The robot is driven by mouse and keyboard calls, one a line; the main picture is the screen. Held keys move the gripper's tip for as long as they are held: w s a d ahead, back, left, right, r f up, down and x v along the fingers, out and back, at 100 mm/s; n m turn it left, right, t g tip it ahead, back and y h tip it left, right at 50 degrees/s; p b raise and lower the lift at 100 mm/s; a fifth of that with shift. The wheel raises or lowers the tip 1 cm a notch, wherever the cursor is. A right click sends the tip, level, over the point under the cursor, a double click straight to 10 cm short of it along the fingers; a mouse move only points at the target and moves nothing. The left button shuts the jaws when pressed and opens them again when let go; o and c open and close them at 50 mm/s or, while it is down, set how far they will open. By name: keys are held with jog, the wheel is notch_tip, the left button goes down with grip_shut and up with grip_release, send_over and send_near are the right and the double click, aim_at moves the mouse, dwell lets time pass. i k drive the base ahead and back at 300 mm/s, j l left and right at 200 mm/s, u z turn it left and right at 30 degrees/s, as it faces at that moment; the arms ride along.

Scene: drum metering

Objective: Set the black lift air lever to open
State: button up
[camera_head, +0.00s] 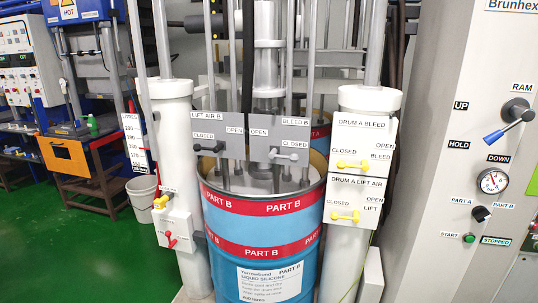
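The black lift air lever (207,148) is on the grey LIFT AIR B panel (234,124), above the left rim of the blue PART B drum (262,226). Its handle points left and lies just below the word CLOSED. My gripper is not in view, and nothing touches the lever.
A grey lever (284,156) is on the BLEED B panel (280,132) just right. Yellow levers (352,165) are on the right white column. A red handle (171,240) is low on the left column. A control cabinet (440,100) stands at right. Green floor (95,250) is clear at left.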

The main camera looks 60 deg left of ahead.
aim_at(197, 147)
jog(key=u, duration=2.7)
